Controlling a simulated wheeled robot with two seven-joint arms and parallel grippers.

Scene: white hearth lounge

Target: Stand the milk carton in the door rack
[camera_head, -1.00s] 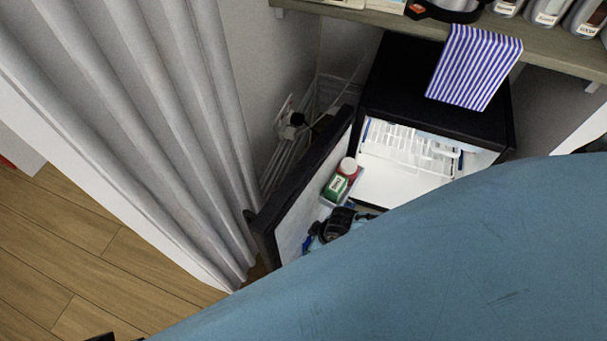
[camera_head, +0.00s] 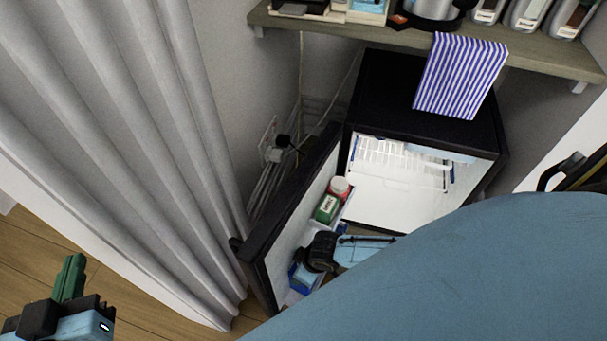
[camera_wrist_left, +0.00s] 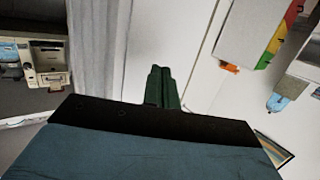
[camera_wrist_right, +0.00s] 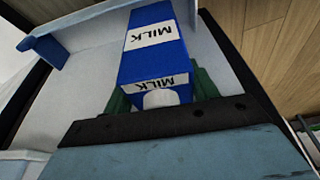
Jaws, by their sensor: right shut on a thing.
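The milk carton, blue with white MILK labels and a white cap, fills the middle of the right wrist view (camera_wrist_right: 155,50). My right gripper (camera_wrist_right: 155,95) is shut on its cap end. In the head view the carton shows as a blue patch (camera_head: 300,277) below my dark right gripper (camera_head: 318,255), inside the open fridge door (camera_head: 280,225). A pale door rack rim with blue ends (camera_wrist_right: 95,22) runs beside the carton; whether the carton rests in the rack is hidden. My left gripper (camera_head: 70,278) is shut and empty at the lower left, away from the fridge.
A green box (camera_head: 326,208) and a red-lidded jar (camera_head: 339,187) stand in an upper door rack. The black fridge (camera_head: 420,100) is open, with a striped towel (camera_head: 460,75) on top. A grey curtain (camera_head: 130,140) hangs left of the door. My blue arm covers the lower right.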

